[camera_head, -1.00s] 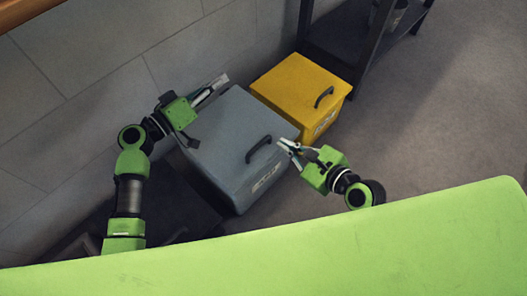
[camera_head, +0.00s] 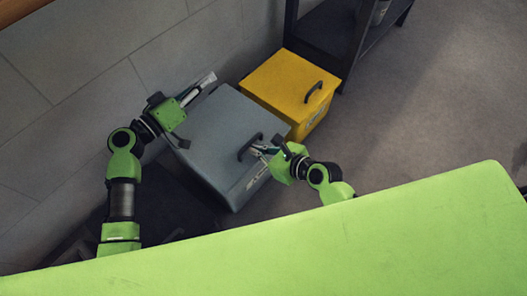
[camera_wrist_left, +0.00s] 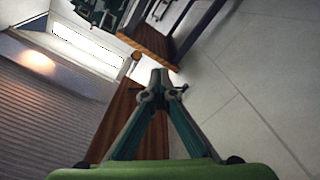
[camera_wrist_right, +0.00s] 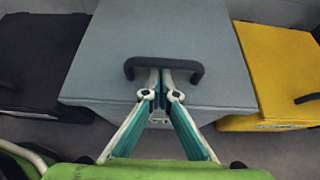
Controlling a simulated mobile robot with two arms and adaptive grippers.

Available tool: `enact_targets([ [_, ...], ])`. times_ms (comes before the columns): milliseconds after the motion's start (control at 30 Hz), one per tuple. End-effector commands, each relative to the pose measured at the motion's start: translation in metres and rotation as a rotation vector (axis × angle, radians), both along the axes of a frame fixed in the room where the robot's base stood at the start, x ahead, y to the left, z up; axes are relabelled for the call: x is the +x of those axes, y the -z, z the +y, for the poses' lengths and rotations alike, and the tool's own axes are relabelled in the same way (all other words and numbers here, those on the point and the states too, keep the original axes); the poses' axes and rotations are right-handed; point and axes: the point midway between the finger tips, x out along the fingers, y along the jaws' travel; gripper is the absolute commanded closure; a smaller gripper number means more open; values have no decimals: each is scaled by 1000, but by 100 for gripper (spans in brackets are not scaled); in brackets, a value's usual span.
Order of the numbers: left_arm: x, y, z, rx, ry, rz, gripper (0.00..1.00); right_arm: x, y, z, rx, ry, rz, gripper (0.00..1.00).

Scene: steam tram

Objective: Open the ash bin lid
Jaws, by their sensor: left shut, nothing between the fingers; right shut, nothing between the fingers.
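A grey bin (camera_head: 218,130) with a closed lid and a dark handle (camera_head: 249,147) stands by the wall. Its label is unreadable, so I cannot tell which bin is for ash. My right gripper (camera_head: 257,150) is shut and empty at this handle. In the right wrist view the gripper (camera_wrist_right: 161,82) has its fingertips at the middle of the handle (camera_wrist_right: 163,66), partly hidden by the bar; contact is unclear. My left gripper (camera_head: 210,79) is shut and empty, over the grey bin's far left edge near the wall. In the left wrist view the gripper (camera_wrist_left: 160,75) points away from the bins.
A closed yellow bin (camera_head: 284,85) with a dark handle stands right beside the grey one. A black bin (camera_wrist_right: 40,60) is on the other side. A dark rack (camera_head: 335,40) stands behind the yellow bin. Floor (camera_head: 440,100) to the right is clear.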

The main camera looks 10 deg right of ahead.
Motion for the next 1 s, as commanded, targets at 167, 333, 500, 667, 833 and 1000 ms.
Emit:
enact_targets([
  [167,0,0,0,0,0,0,100,2,2,2,0,-1,0,100],
  [333,0,0,0,0,0,0,100,2,2,2,0,0,0,100],
  [500,0,0,0,0,0,0,100,4,-5,3,3,1,-1,100],
  [667,0,0,0,0,0,0,100,5,-17,4,2,1,-2,100],
  [833,0,0,0,0,0,0,100,5,-17,4,0,-1,-1,100],
  [1000,0,0,0,0,0,0,74,5,-17,4,0,0,-2,100],
])
